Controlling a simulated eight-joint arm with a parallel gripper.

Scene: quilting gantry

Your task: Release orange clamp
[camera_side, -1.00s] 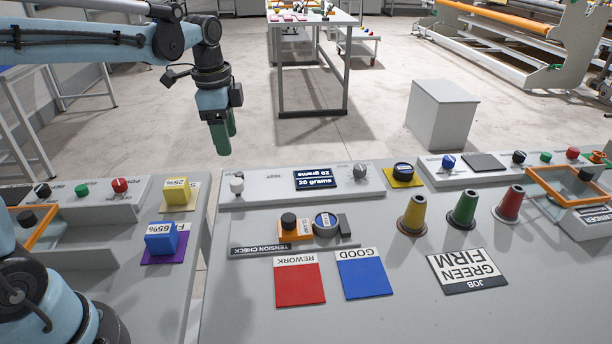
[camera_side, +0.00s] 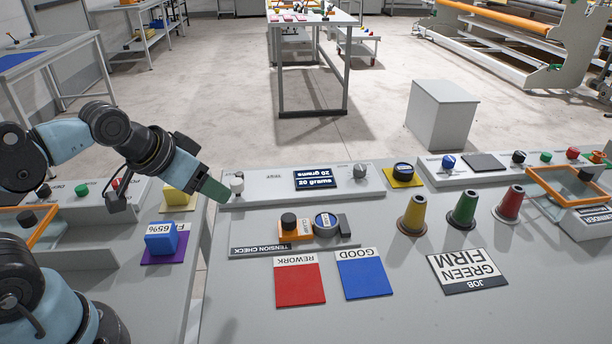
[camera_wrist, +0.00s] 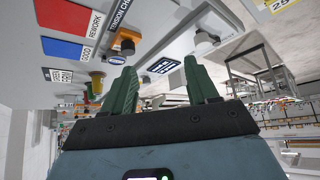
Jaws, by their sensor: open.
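The orange clamp (camera_side: 284,236), with a black knob on top, sits on the grey tension check fixture (camera_side: 260,251) in the side view. A dark round piece with a blue top (camera_side: 325,222) is close to its right. The clamp also shows in the wrist view (camera_wrist: 121,34), above and left of the fingers. My gripper (camera_side: 217,190) has green fingers and is tilted by the panel's left end, apart from the clamp. In the wrist view its fingers (camera_wrist: 160,75) are spread with nothing between them.
A white knob (camera_side: 237,185) stands close by my fingertips, beside the display reading 20 grams (camera_side: 315,180). Red (camera_side: 300,282) and blue (camera_side: 364,276) pads lie in front of the fixture. Three cones, one yellow (camera_side: 412,216), stand to the right.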

